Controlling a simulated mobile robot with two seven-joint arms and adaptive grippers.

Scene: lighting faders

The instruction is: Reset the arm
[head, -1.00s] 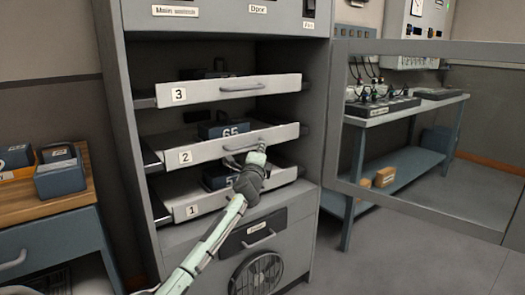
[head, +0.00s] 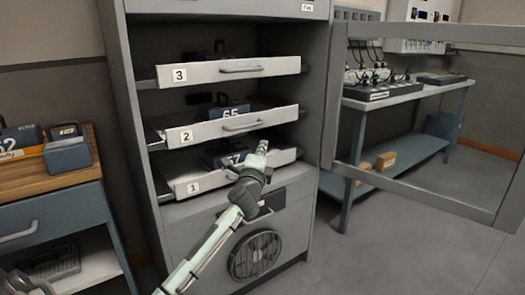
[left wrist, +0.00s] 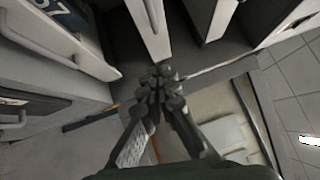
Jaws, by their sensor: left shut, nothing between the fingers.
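My left arm reaches in from the bottom of the head view. Its gripper (head: 262,150) is in front of the cabinet, by the drawer labelled 1 (head: 215,183) and below the drawer labelled 2 (head: 215,133). In the left wrist view the fingers (left wrist: 160,80) are together with nothing between them. A drawer front with a handle (left wrist: 60,40) lies to the upper left there.
The drawer labelled 3 (head: 215,72) is above. Drawers 1 and 2 hold dark blue numbered blocks, one reading 65 (head: 231,113). An open glazed door (head: 440,140) stands to the right. A wooden-topped side cabinet (head: 30,175) is at the left.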

